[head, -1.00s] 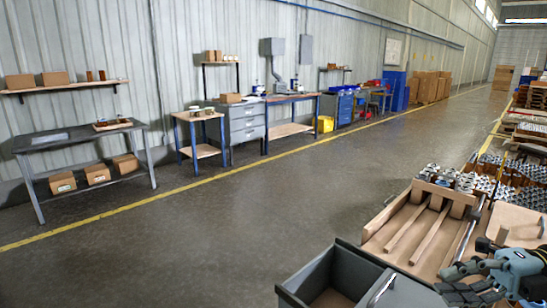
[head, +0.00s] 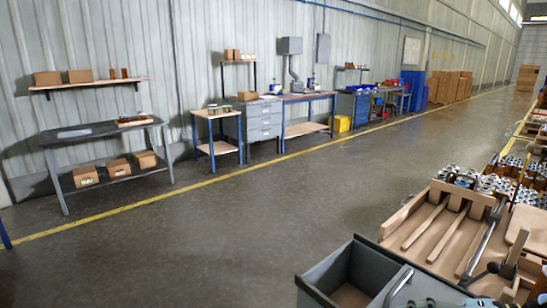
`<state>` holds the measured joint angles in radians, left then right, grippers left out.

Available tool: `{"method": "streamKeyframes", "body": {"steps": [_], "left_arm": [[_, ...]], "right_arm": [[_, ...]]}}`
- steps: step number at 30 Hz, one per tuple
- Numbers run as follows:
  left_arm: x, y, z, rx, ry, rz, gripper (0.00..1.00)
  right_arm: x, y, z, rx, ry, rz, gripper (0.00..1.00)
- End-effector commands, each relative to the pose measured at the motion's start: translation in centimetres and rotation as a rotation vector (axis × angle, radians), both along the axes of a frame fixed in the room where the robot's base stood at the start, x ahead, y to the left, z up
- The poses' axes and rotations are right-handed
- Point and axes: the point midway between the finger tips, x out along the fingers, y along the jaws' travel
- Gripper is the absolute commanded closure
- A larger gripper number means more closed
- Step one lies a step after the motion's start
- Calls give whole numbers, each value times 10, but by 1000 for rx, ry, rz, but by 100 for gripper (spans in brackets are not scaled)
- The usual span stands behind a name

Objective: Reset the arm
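A sliver of pale blue-grey parts, seemingly my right gripper (head: 480,303), shows at the bottom edge of the head view. It lies just right of the grey bin and below the wooden rack. Its fingers are mostly cut off, so I cannot tell whether they are open or shut. My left gripper is not in the picture. The filter cartridges (head: 470,179) stand in dense rows behind the wooden slotted rack (head: 428,226) at the right.
A grey open bin (head: 330,272) stands at the bottom centre. A dark lever (head: 481,238) rises by the rack. A dark workbench (head: 95,135) and a grey drawer cabinet (head: 263,122) line the wall. The floor (head: 240,225) between is clear.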

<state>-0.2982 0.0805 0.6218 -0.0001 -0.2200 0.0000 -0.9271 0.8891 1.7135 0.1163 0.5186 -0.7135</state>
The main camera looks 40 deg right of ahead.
Motion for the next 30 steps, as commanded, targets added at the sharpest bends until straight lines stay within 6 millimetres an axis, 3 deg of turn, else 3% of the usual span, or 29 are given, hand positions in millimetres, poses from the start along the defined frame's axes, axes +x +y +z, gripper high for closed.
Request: {"method": "streamKeyframes", "body": {"steps": [6, 11, 18, 30], "left_arm": [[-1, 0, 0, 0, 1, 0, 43], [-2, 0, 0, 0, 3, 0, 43], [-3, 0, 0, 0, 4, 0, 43], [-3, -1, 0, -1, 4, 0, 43]], "right_arm": [[35, 42, -19, 112, 241, -356, 77], [47, 70, -14, 233, 449, -658, 77], [35, 100, 12, 381, 683, -985, 77], [-2, 135, 55, 539, 931, -1299, 77]]}}
